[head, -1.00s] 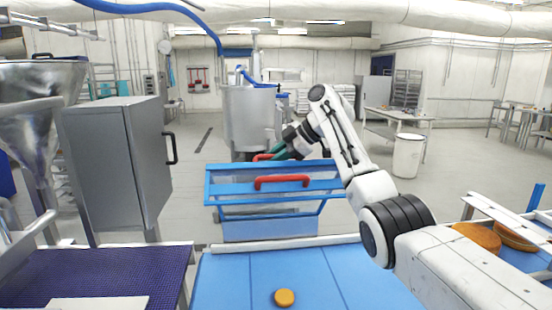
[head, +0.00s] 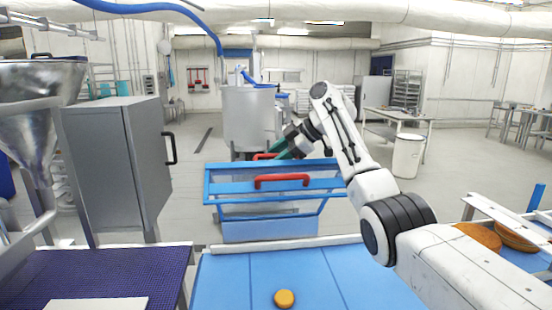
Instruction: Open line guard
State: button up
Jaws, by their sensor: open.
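The line guard (head: 228,189) is a blue-framed cover with clear panels, standing across the far end of the blue belt. A red handle (head: 282,181) is on its near face, and a second red handle (head: 264,156) shows at its far side. My gripper (head: 280,154) has green fingers and is open at the guard's far top edge, close to the far red handle. My wrist and the guard's frame partly hide the fingertips, so I cannot tell whether they touch that handle.
A blue belt (head: 230,275) with one orange round (head: 284,299) lies in front. A grey cabinet (head: 110,160) with a black handle stands left, above a dark blue mesh belt (head: 110,275). More rounds (head: 478,237) lie at right. Open floor lies beyond, with a white bin (head: 408,155).

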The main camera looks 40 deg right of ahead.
jog(key=b+v, duration=0.3)
jog(key=v, duration=0.7)
jog(key=shift+s, duration=0.1)
jog(key=shift+c, duration=0.5)
jog(key=shift+r, duration=0.25)
jog(key=shift+c, duration=0.7)
jog(key=r+h+b, duration=0.1)
jog(key=s+r+m+b, duration=0.1)
jog(key=b, duration=0.1)
jog(key=r+h+b, duration=0.1)
jog(key=r, duration=0.1)
jog(key=shift+s+a+r+h, duration=0.1)
jog(key=shift+s+a+h, duration=0.2)
jog(key=shift+a, duration=0.05)
jog(key=c, duration=0.4)
jog(key=a+m+h+b, duration=0.1)
jog(key=b, duration=0.1)
jog(key=s+a+f+m+h+b, duration=0.1)
jog(key=a+b, duration=0.1)
jog(key=shift+s+a+f, duration=0.1)
jog(key=shift+a+f, duration=0.15)
grip_shut()
jog(key=shift+g, duration=0.3)
jog(key=p+x, duration=0.1)
jog(key=x, duration=0.9)
jog(key=shift+s+f, duration=0.1)
jog(key=shift+f, duration=0.1)
